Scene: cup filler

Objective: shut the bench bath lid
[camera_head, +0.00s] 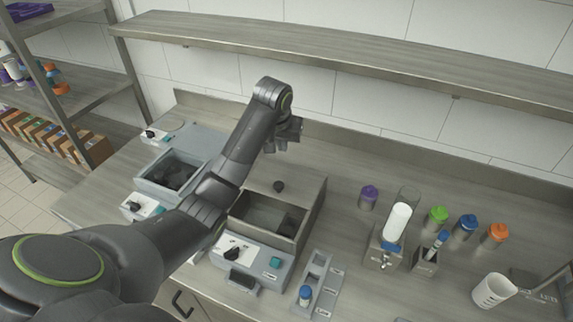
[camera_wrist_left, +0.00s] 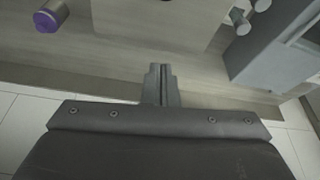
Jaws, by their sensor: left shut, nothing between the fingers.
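The bench bath (camera_head: 257,258) stands mid-bench, with a grey front panel and an open basin. Its flat brownish lid (camera_head: 300,187), with a dark round knob (camera_head: 279,186), lies toward the back, leaving the front of the basin uncovered. In the left wrist view the knob (camera_wrist_left: 165,2) only just shows at the top edge. My left gripper (camera_head: 291,135) is above and behind the knob, near the back wall, apart from the lid. Its fingers (camera_wrist_left: 162,84) are shut with nothing between them. My right gripper is not in view.
Another grey open basin (camera_head: 150,184) stands to the left. A purple-capped jar (camera_head: 368,197), a dispenser (camera_head: 386,246) and other capped jars stand to the right. A small grey rack (camera_head: 325,286) is beside the bath. A shelf (camera_head: 330,58) runs above the bench's back.

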